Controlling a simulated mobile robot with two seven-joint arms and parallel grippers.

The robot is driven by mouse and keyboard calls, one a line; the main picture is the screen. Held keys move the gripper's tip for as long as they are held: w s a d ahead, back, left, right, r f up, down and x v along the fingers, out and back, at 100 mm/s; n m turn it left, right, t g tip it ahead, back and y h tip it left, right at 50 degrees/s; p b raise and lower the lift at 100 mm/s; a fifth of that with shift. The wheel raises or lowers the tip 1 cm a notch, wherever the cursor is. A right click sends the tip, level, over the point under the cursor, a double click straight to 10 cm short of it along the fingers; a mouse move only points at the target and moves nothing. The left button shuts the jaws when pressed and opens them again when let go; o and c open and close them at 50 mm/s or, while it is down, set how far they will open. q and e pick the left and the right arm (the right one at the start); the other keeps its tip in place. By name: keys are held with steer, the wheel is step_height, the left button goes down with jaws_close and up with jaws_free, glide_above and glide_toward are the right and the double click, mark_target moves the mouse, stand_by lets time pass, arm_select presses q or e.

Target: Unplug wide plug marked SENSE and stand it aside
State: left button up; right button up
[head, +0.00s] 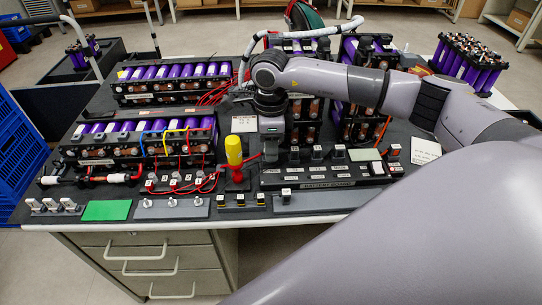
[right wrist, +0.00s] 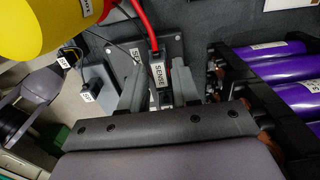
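The plug marked SENSE (right wrist: 158,74) is a small dark block with a white label in the right wrist view, and a red cable (right wrist: 146,28) runs up from it. It stands at a dark plate (right wrist: 176,50) that bears another white label. My right gripper (right wrist: 159,92) has its two grey fingers apart, one on each side of the plug, with a visible gap; I see no clear contact. In the head view my right gripper (head: 271,150) points down behind the black busbar panel (head: 330,176), and the plug is hidden or too small there. My left gripper is not in view.
A yellow-handled tool (head: 234,150) on a red stand is close to the left of the right gripper. Purple battery modules (head: 140,135) stand left and behind. A green mat (head: 106,210) and grey strips (head: 172,208) lie along the bench's front edge.

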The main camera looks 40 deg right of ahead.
steer(key=shift+c, duration=0.3)
jaws_close()
steer(key=shift+r+p, duration=1.35)
steer(key=shift+r, duration=0.7)
steer(key=shift+r, duration=0.2)
steer(key=shift+s, duration=0.1)
